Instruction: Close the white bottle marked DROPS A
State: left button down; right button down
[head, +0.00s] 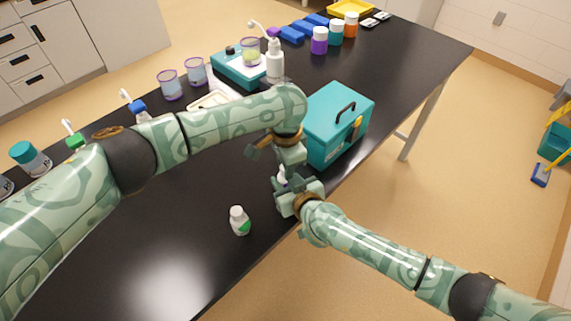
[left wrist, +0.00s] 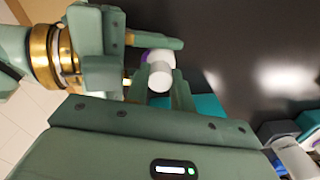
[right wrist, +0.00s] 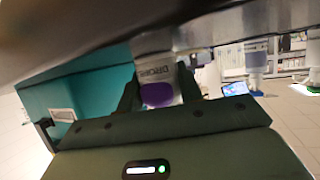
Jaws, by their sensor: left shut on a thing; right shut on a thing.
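A white bottle with a purple patch (right wrist: 160,68) is between my right gripper's fingers (right wrist: 160,92) in the right wrist view. "DROPS" is readable on it; the letter after it is not clear. My right gripper (head: 284,190) is shut on this bottle near the table's front edge. My left gripper (left wrist: 159,92) is shut on a white round cap (left wrist: 160,78) in the left wrist view, right against the bottle's purple part. In the head view the grippers meet and mostly hide both. I cannot tell how far the cap sits on the bottle.
A second white bottle with a green label (head: 240,222) stands upright nearby. A teal box (head: 335,130) with a black handle stands close behind the grippers. A pump bottle (head: 275,62), cups (head: 170,84) and jars stand farther back. The front left table is clear.

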pick_arm(q)
jog(key=m, duration=0.6)
jog(key=shift+m, duration=0.3)
jog(key=m, duration=1.5)
jog(key=shift+m, duration=0.3)
jog(key=m, duration=0.4)
jog(key=shift+a+m, duration=0.1)
jog(key=shift+m, duration=0.2)
jog(key=c, duration=1.1)
grip_release()
notch_tip(320, 180, up, 12)
jog(key=shift+f, duration=0.1)
